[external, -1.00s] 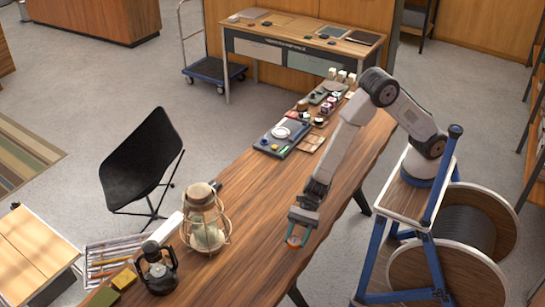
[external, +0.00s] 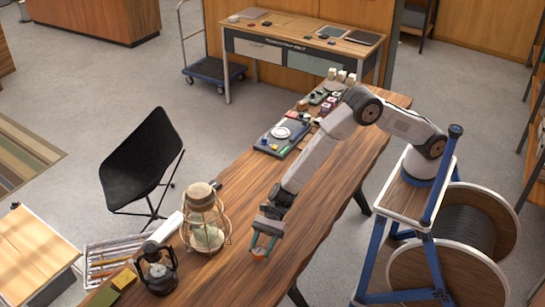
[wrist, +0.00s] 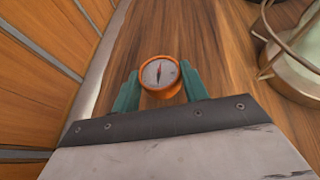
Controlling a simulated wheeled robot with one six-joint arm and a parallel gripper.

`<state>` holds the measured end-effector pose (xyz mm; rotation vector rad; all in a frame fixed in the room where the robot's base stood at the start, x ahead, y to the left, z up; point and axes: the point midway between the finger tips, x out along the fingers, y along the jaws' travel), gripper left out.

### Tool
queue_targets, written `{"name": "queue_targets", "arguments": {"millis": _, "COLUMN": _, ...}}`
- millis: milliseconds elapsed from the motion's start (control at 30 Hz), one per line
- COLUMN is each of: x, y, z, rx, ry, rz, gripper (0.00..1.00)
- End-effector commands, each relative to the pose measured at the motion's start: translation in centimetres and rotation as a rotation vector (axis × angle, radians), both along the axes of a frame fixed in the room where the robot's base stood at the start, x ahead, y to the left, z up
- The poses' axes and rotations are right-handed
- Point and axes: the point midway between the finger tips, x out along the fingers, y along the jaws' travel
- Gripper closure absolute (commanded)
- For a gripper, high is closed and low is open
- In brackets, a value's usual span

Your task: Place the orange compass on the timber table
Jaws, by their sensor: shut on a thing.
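The orange compass (wrist: 148,91) has a round white dial with a red needle. My gripper (wrist: 160,84) is shut on it, with a green finger on each side. In the external view the compass (external: 259,253) shows as a small orange spot at the tips of my gripper (external: 263,244). It is over the near half of the timber table (external: 247,187), to the right of the caged lantern. I cannot tell whether its underside touches the wood.
Trays and small goods (external: 283,135) fill the table's far part. Bare wood lies between.

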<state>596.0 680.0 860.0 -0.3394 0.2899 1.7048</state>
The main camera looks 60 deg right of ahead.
Motion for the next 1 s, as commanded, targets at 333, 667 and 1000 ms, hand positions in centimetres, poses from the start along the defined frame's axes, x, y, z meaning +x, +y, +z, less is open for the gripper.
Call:
{"name": "queue_targets", "arguments": {"millis": 333, "x": 2.2, "y": 2.4, "z": -0.4, "rx": 0.000, "ry": -0.001, "rz": -0.001, "gripper": 0.78}}
{"name": "queue_targets", "arguments": {"millis": 667, "x": 2.1, "y": 2.4, "z": -3.4, "rx": 0.000, "ry": 0.000, "rz": 0.000, "gripper": 0.78}}
{"name": "queue_targets", "arguments": {"millis": 1000, "x": 2.1, "y": 2.4, "z": -3.8, "rx": 0.000, "ry": 0.000, "rz": -0.001, "gripper": 0.42}}
